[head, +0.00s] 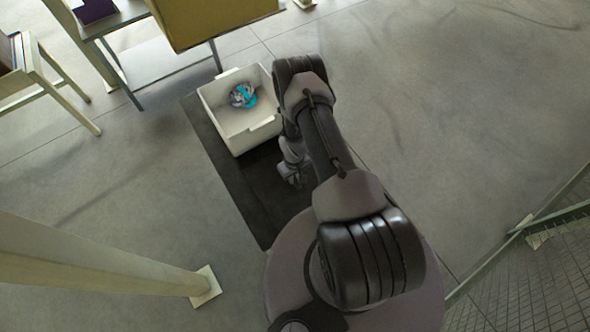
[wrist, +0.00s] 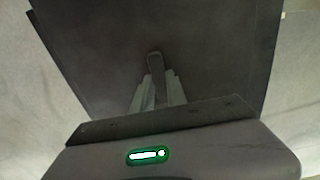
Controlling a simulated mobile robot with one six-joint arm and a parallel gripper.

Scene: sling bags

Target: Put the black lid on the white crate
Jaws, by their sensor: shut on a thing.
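The white crate (head: 240,133) stands open and upright on the floor mat in the head view. A crumpled grey and turquoise bag (head: 243,96) lies inside it. My gripper (head: 292,178) is low beside the crate's near right side. In the wrist view my gripper (wrist: 154,92) is shut on a narrow dark grip piece of the black lid (wrist: 154,62). A broad dark surface spreads behind the fingers; I cannot tell how much is lid and how much is mat. In the head view my arm hides much of the area around the gripper.
A dark mat (head: 222,178) lies under the crate and reaches toward my base. A pale post (head: 100,262) stands at lower left. A table with a yellow box (head: 205,20) is behind the crate. Open floor lies right.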

